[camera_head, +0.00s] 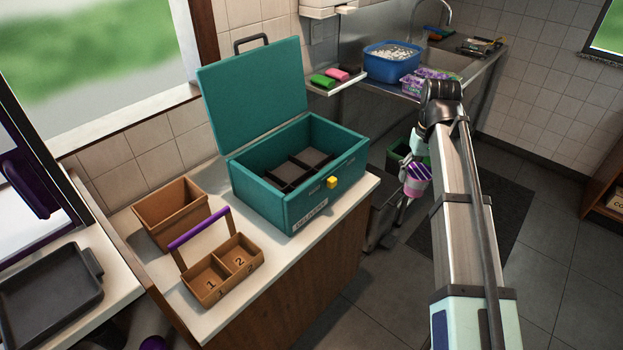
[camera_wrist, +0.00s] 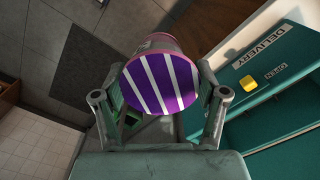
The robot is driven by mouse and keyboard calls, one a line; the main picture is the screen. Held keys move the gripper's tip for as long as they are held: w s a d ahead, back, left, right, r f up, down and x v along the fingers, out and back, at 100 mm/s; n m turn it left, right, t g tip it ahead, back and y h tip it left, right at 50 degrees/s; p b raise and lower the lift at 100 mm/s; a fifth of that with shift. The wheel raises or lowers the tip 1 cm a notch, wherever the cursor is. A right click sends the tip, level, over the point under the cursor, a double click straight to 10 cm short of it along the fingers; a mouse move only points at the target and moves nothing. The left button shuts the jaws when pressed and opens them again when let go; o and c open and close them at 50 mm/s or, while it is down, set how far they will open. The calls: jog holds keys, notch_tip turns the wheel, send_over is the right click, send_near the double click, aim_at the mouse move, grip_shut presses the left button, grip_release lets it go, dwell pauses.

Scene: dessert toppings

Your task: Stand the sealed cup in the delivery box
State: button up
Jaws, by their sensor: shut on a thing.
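A sealed cup (camera_head: 416,182) with a purple-and-white striped lid is held in my gripper (camera_head: 409,192), to the right of the delivery box. In the wrist view the striped lid of the cup (camera_wrist: 162,85) faces the camera, between the two fingers of my gripper (camera_wrist: 160,100). The teal delivery box (camera_head: 330,205) stands on the counter with its lid (camera_head: 253,92) raised. Dark dividers (camera_head: 300,170) split its floor into compartments, and those I can see look empty. The box front (camera_wrist: 290,100) also shows at the right of the wrist view, with a yellow latch (camera_wrist: 248,83).
A brown bin (camera_head: 172,212) and a two-part carrier (camera_head: 222,272) with a purple handle stand left of the box. A blue tub (camera_head: 391,64) is by the sink. A narrow shelf (camera_head: 335,83) holds small coloured items.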

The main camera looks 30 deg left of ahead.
jog(key=s+a+n, duration=0.3)
jog(key=a, duration=0.9)
jog(key=s+a+n, duration=0.2)
jog(key=a+n, duration=0.1)
jog(key=a, duration=0.9)
jog(key=s+a+n, duration=0.3)
jog(key=a+n, duration=0.1)
jog(key=a, duration=0.8)
notch_tip(320, 180, down, 20)
jog(key=p, duration=0.4)
jog(key=shift+r, duration=0.1)
jog(key=o, duration=1.1)
notch_tip(320, 180, up, 12)
jog(key=b, duration=0.3)
